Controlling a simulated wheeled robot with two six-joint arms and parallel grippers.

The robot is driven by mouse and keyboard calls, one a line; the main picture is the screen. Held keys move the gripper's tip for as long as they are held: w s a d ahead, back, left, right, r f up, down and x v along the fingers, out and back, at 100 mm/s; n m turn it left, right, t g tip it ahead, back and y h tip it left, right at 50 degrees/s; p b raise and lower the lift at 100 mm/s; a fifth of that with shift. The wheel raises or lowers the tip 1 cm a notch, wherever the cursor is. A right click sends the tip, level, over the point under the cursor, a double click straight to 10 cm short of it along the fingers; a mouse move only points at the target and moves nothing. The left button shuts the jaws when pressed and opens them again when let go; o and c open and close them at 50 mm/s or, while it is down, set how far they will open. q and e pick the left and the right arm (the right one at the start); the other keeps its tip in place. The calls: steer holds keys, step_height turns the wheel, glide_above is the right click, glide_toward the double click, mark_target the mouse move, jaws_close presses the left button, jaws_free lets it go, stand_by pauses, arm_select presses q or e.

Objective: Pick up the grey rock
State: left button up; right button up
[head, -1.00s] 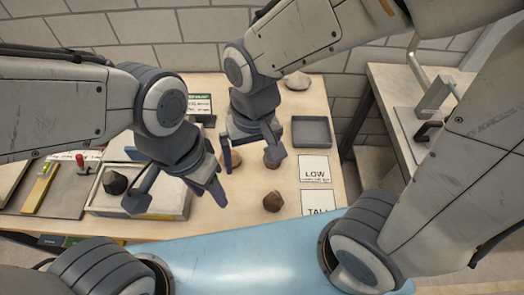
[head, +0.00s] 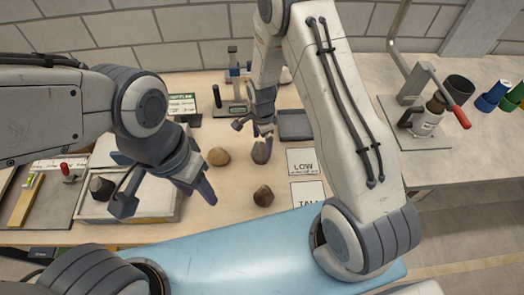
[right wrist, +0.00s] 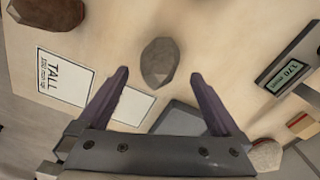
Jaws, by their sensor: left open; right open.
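The grey rock (head: 261,153) lies on the wooden table, between a tan rock and the LOW card. In the right wrist view the grey rock (right wrist: 159,62) shows between the two fingertips, with clear gaps on both sides. My right gripper (head: 255,129) is open and empty just beyond the rock in the head view; its open fingers also show in the right wrist view (right wrist: 159,75). I cannot tell its exact height over the table. My left gripper (head: 166,201) is open and empty over the right part of the sand tray (head: 152,207).
A tan rock (head: 219,157) and a brown rock (head: 263,196) lie near the grey one. A grey tray (head: 295,125), the LOW card (head: 302,161) and the TALL card (head: 308,195) are to the right. A side bench (head: 440,165) is at right.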

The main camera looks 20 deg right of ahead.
mark_target(261, 152)
steer(key=f+p, duration=0.1)
steer(key=f, duration=0.1)
steer(key=f+p, duration=0.1)
steer(key=f, duration=0.2)
steer(key=shift+s+a, duration=0.2)
steer(key=shift+f, duration=0.35)
jaws_close()
